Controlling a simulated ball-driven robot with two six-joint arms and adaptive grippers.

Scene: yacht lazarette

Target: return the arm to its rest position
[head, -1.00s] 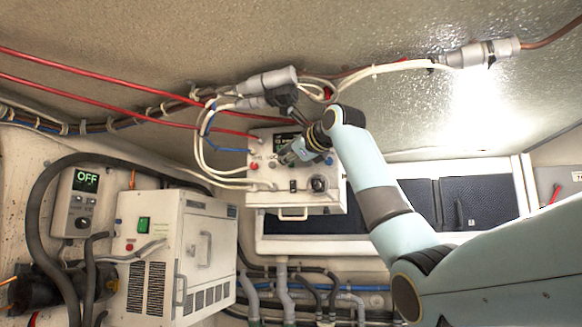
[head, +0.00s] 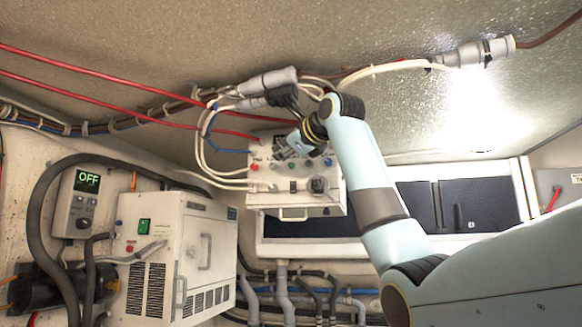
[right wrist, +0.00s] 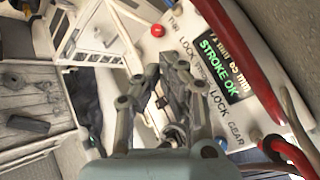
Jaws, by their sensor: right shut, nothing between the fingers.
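My right arm (head: 372,190) reaches in from the lower right up to a white control box (head: 300,205) in the middle of the head view. My right gripper (head: 284,151) is shut and empty, in front of the box's upper part. The arm hides part of the box's right side. In the right wrist view the gripper's fingers (right wrist: 158,82) stand over the box panel, with a lit display (right wrist: 222,66) reading "STROKE OK" beside them. Whether the fingers touch the panel, I cannot tell. My left gripper is not in view.
A white cabinet (head: 180,260) with a green switch and an "OFF" controller (head: 78,200) are at the left. Red cables (head: 110,73) and grey connectors (head: 266,82) run above the box. Pipes run below. Open room lies right of the connectors, under the ceiling.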

